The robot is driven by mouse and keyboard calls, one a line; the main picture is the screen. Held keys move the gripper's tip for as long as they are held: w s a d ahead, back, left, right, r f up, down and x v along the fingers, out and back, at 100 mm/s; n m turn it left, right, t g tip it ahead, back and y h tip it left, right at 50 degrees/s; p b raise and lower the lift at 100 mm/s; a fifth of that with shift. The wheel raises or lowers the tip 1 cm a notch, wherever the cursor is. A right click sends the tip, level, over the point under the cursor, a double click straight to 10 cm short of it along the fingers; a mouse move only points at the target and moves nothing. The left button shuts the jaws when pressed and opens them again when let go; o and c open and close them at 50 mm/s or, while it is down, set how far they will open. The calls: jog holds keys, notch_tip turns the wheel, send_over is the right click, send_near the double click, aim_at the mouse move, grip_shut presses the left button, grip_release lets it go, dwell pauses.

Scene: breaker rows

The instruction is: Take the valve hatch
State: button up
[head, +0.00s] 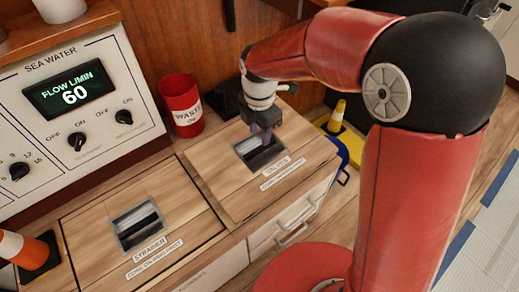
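The valve hatch (222,178) is a wooden lid on the right of the counter, with a label reading VALVES and a dark recessed pull (268,160) in it. My gripper (264,138) points down at this recess, with its fingertips at or just over the pull. I cannot tell whether they touch it, or whether they are open or shut. The hatch appears to lie flat in the counter. My red arm comes in from the right.
The strainer hatch (178,200), with its own recessed pull, lies to the left. A red waste bin (181,105) stands behind, beside the sea water panel (75,95) reading 60. An orange cone (20,247) is at lower left and a yellow cone (336,117) at right. Drawers are below the counter.

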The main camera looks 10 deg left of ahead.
aim_at(259, 147)
notch_tip(259, 147, down, 7)
jog(key=shift+s+f, duration=0.1)
jog(key=shift+s, duration=0.05)
jog(key=shift+c, duration=0.5)
grip_shut()
dwell(1.0)
